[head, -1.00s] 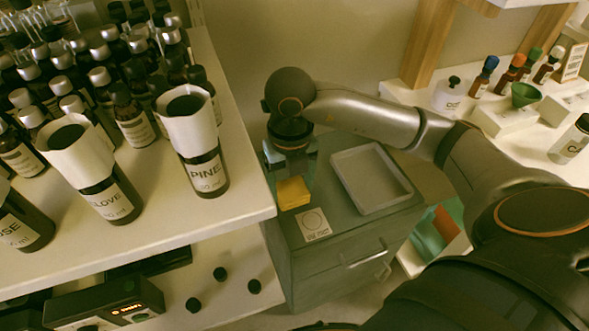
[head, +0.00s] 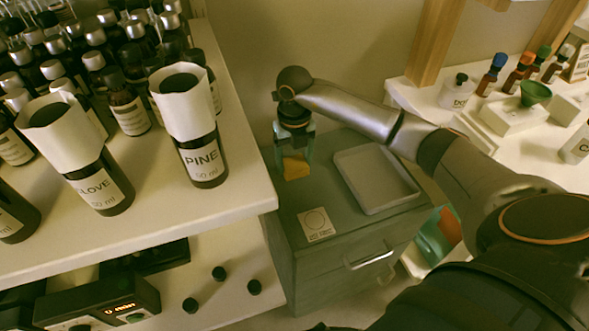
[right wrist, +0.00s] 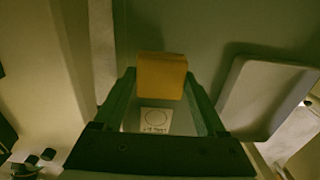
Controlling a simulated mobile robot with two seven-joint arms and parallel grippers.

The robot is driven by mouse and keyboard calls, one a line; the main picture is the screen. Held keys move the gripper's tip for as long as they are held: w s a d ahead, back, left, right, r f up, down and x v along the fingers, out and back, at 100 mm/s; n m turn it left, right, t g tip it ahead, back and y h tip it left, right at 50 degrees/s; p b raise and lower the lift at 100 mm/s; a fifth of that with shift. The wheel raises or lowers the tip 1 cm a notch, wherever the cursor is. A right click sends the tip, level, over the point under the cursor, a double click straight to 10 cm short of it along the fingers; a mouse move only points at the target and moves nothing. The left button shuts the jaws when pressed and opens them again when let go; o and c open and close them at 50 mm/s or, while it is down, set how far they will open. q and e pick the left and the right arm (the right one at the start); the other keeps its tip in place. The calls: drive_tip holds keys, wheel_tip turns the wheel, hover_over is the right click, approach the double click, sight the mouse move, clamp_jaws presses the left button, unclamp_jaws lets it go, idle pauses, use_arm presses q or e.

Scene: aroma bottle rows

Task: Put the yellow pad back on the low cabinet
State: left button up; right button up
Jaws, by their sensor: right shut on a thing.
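The yellow pad (head: 295,169) is held between the fingertips of my right gripper (head: 294,162), over the back left part of the low cabinet's (head: 310,257) grey-green top. In the right wrist view the pad (right wrist: 161,75) shows as a yellow block between the two fingers, with its far end free. I cannot tell whether its underside touches the cabinet top. A white card with a printed circle (head: 315,224) lies on the cabinet nearer the front; it shows between the fingers in the right wrist view (right wrist: 155,119). My left gripper is not in view.
A grey tray (head: 372,208) sits on the right of the cabinet top. A white shelf (head: 235,205) with bottles, including one marked PINE (head: 203,160), stands close on the left. A white bench (head: 480,150) with small bottles and a green funnel (head: 535,93) is at right.

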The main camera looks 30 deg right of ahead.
sight(295, 162)
drive_tip(key=shift+w+d+f+b, duration=0.1)
drive_tip(key=shift+f+b, duration=0.05)
drive_tip(key=shift+f, duration=0.7)
drive_tip(key=shift+w+f+b, duration=0.1)
drive_tip(key=shift+f+b, duration=0.05)
drive_tip(key=shift+f, duration=0.7)
drive_tip(key=shift+f, duration=0.1)
drive_tip(key=o, duration=1.2)
drive_tip(key=shift+o, duration=0.2)
drive_tip(key=shift+r, duration=0.45)
wheel_tip(295, 162, up, 11)
drive_tip(key=shift+r+p, duration=0.15)
drive_tip(key=shift+p, duration=0.8)
